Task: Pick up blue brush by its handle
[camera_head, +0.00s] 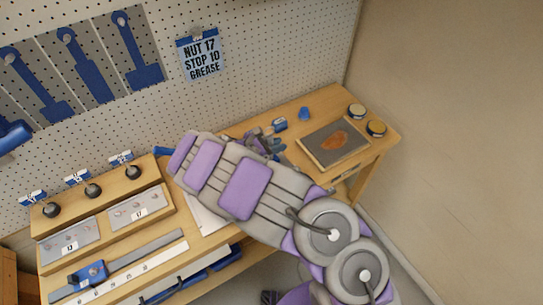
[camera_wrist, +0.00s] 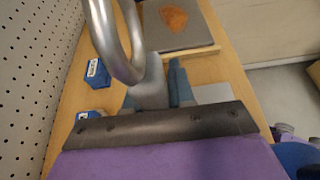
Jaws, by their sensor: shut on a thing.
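My gripper (camera_head: 266,142) is at the far end of my arm, low over the bench, short of the board with the brown stain. In the wrist view my gripper (camera_wrist: 160,92) is shut around a slim blue-grey piece, which looks like the handle of the blue brush (camera_wrist: 179,82). The metal ring and the dark wrist edge hide most of the brush, so its bristles do not show. I cannot tell whether it touches the bench.
Two small blue blocks (camera_wrist: 98,73) stand to the left of my gripper. A pegboard (camera_head: 270,60) rises behind. Fixtures with knobs (camera_head: 93,190) fill the left side.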

